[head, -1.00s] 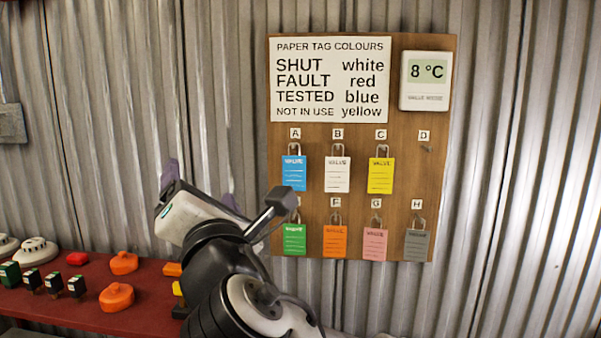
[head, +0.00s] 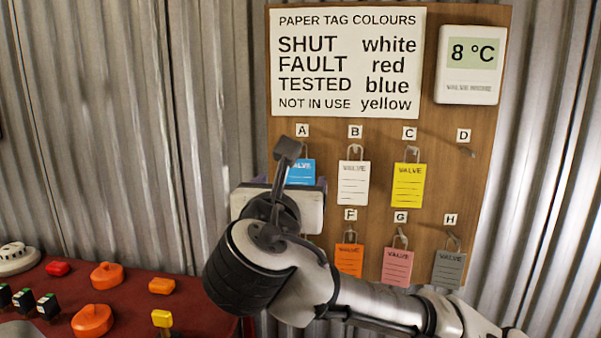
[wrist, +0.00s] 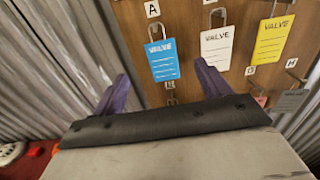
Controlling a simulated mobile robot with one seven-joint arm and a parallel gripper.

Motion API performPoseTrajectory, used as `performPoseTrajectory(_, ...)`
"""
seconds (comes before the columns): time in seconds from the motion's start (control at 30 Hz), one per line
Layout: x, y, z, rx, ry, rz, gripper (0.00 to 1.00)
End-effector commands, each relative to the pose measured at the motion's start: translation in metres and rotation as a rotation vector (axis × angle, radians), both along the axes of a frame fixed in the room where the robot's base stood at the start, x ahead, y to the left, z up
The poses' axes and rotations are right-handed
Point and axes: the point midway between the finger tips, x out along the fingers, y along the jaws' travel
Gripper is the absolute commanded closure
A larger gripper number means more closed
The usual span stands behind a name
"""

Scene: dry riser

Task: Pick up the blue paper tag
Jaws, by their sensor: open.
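The blue paper tag (head: 301,172) hangs on the hook under label A on the wooden board (head: 432,100). In the head view my arm hides its lower part. In the wrist view the whole blue tag (wrist: 162,60) shows, with a metal loop at its top. My gripper (wrist: 162,82) is open, with its two purple fingers apart. The blue tag appears between and beyond the fingertips, and nothing is held. The white tag (wrist: 216,47) hangs just right of the blue one, close to the line of the right finger.
A yellow tag (head: 408,185) hangs under C, and hook D (head: 466,152) is empty. Orange (head: 348,260), pink (head: 397,267) and grey (head: 448,270) tags hang below. A thermometer (head: 470,65) is at upper right. A red bench (head: 135,300) with several small parts stands at lower left.

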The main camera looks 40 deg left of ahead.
Motion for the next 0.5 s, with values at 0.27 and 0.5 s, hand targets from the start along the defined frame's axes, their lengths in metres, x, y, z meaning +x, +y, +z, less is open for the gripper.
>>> performPoseTrajectory(0.27,0.030,0.018,0.000,0.001,0.001,0.000,0.24)
performPoseTrajectory(0.5,0.054,0.031,-0.002,0.000,0.005,-0.001,0.24)
